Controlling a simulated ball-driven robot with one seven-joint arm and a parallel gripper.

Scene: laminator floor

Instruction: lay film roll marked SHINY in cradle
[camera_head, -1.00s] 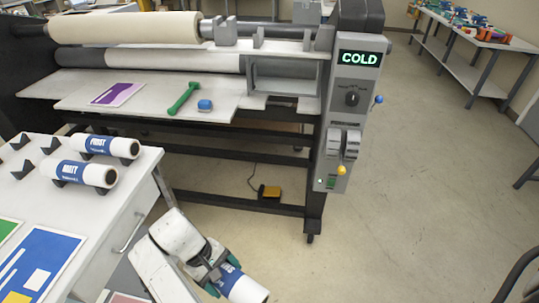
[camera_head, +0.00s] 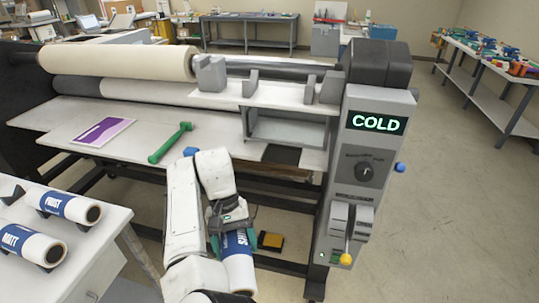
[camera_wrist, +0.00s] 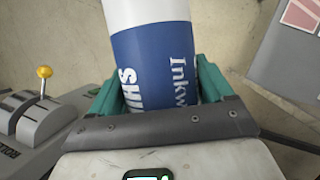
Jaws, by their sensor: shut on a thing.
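My gripper (camera_head: 232,243) is shut around the blue label of a white film roll (camera_head: 238,268), in front of the laminator. In the wrist view the roll (camera_wrist: 155,45) sits between my gripper's teal fingers (camera_wrist: 158,85), its label reading "SHI" and "Inkw", the rest hidden. In the head view the roll is tilted, its open end toward the bottom. On the laminator, a white shelf (camera_head: 275,98) carries grey upright brackets (camera_head: 306,88) that look like the cradle; they stand empty, above and beyond my gripper.
Rolls marked FROST (camera_head: 68,206) and MATT (camera_head: 30,243) lie on a side table at left. The control column (camera_head: 365,170) reads COLD.

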